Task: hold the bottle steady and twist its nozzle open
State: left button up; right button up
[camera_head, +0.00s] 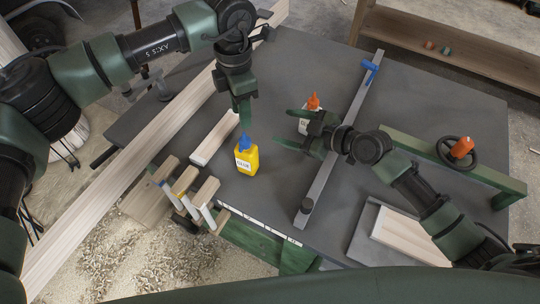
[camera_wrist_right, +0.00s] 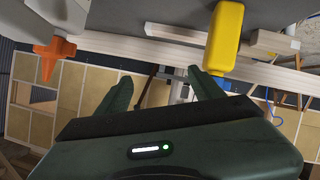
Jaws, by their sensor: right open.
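A yellow glue bottle (camera_head: 247,161) with a blue nozzle (camera_head: 244,142) stands upright on the grey workbench. A white glue bottle with an orange nozzle (camera_head: 313,102) stands to its right, partly hidden by my right gripper. My left gripper (camera_head: 245,118) points down just above and behind the blue nozzle; its fingers overlap, so its opening is unclear. My right gripper (camera_head: 284,128) is open and empty, its fingers pointing left between the two bottles. The right wrist view shows its spread fingers (camera_wrist_right: 160,84), the yellow bottle (camera_wrist_right: 226,38) on the right and the orange nozzle (camera_wrist_right: 54,50) on the left.
A short wood block (camera_head: 215,138) lies left of the yellow bottle. Wooden-handled tools (camera_head: 190,195) stand at the front edge. A green frame with a black wheel (camera_head: 457,152) is at right.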

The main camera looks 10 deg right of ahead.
aim_at(247, 154)
jog(key=s+a+f+m+g+y, duration=0.1)
jog(key=s+a+f, duration=0.1)
jog(key=a, duration=0.1)
jog(key=s+a+f+m+g+y, duration=0.1)
jog(key=s+a+f, duration=0.1)
jog(key=s, duration=0.1)
jog(key=shift+s+a+f, duration=0.2)
jog(key=shift+a+f, duration=0.15)
jog(key=shift+a, duration=0.05)
jog(key=shift+w+a+f, duration=0.1)
jog(key=shift+a+f, duration=0.05)
jog(key=shift+a, duration=0.15)
jog(key=x, duration=0.7)
